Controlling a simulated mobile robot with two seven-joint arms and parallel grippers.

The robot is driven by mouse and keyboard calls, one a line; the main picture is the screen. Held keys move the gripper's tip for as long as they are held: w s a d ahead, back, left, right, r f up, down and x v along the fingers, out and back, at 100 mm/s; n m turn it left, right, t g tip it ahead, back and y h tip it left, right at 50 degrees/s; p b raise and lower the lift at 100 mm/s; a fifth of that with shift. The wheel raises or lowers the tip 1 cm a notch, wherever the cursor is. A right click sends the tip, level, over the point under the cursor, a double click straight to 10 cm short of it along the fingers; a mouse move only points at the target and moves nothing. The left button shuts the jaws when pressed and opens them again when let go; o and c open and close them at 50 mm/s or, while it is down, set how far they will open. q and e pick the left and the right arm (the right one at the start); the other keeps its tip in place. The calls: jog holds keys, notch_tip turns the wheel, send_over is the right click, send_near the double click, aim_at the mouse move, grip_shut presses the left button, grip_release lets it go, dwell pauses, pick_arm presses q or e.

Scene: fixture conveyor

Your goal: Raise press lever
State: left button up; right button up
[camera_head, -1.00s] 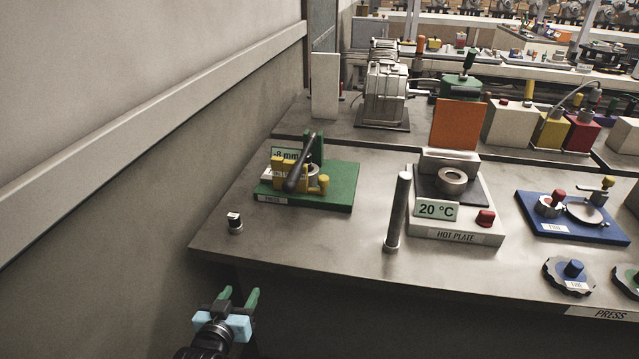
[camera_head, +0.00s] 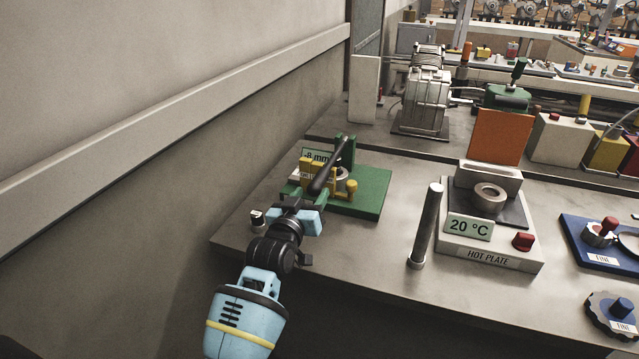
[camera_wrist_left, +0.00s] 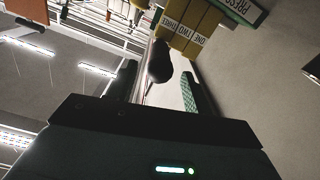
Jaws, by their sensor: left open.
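The press has a green base (camera_head: 372,190), a display reading about 8 mm and yellow parts. Its dark press lever (camera_head: 331,168) slants down toward the near side, its lower end close to my left gripper (camera_head: 306,194). In the left wrist view the rounded dark lever end (camera_wrist_left: 159,62) appears between the two fingers of my left gripper (camera_wrist_left: 157,78). The gripper is open with a gap on either side of the lever; I cannot tell whether it touches. My arm hides the press's near left corner and label. My right gripper is not in view.
A metal post (camera_head: 426,225) stands right of the press, beside the hot plate (camera_head: 488,250) reading 20 °C. A small black-and-white peg (camera_head: 257,219) stands near the table's left edge. Bare tabletop lies between press and post. A wall runs along the left.

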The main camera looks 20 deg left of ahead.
aim_at(318, 183)
pick_arm(q)
jog(key=shift+w+d+b, duration=0.1)
jog(key=shift+w+b, duration=0.2)
jog(key=shift+w, duration=2.7)
grip_shut()
